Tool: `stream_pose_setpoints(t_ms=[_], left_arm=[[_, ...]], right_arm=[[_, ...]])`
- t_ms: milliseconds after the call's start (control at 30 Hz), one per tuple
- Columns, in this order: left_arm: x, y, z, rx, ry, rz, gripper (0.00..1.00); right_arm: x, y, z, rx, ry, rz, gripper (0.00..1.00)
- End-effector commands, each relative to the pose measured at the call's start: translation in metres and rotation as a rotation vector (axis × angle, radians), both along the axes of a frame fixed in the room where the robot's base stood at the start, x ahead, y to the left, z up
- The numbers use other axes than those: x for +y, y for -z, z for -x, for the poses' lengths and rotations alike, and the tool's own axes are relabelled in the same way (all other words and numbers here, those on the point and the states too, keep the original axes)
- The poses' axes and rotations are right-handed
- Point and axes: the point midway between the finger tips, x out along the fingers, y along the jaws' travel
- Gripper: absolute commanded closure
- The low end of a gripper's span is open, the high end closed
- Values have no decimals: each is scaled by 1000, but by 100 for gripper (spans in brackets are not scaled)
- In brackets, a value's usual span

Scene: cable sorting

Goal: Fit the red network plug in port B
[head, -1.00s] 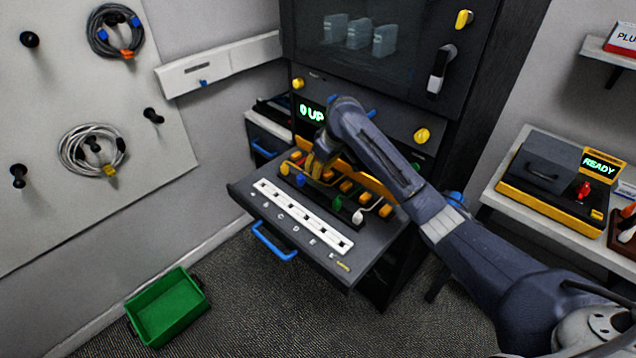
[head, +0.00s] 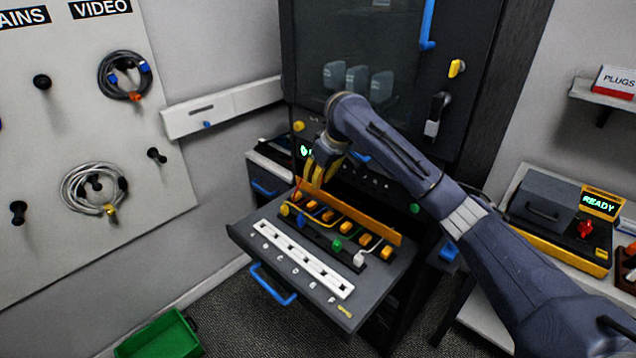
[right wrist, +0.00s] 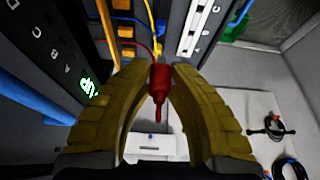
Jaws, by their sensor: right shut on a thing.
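My right gripper (head: 320,172) is above the back left of the pulled-out drawer (head: 340,312). In the right wrist view its yellow fingers (right wrist: 160,85) are shut on the red network plug (right wrist: 160,78), whose thin red cable runs up toward the orange holders. In the head view the plug is mostly hidden at the fingers. The white port strip (head: 303,259) lies along the drawer's front, with dark openings and letters in front of it. Port B (head: 268,235) is near its left end. The plug is apart from the strip. My left gripper is not in view.
Yellow, blue, green and white plugs stand in a row behind the strip, before an orange rail (head: 350,212). The dark cabinet (head: 375,60) rises behind the drawer. A green bin (head: 160,338) is on the floor, lower left. A side table with a READY box (head: 565,220) is right.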

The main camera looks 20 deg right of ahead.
Motion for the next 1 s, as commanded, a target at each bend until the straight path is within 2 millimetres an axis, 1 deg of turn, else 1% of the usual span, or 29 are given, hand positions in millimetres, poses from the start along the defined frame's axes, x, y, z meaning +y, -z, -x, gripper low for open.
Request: stream_pose_setpoints(t_ms=[200,500,900,1000], left_arm=[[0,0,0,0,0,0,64],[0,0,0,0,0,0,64],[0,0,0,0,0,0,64],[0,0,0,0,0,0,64]], right_arm=[[-1,-10,0,-2,1,1,100],[0,-19,0,-1,1,-1,100],[0,-20,0,0,1,0,100],[0,-15,2,1,0,0,100]])
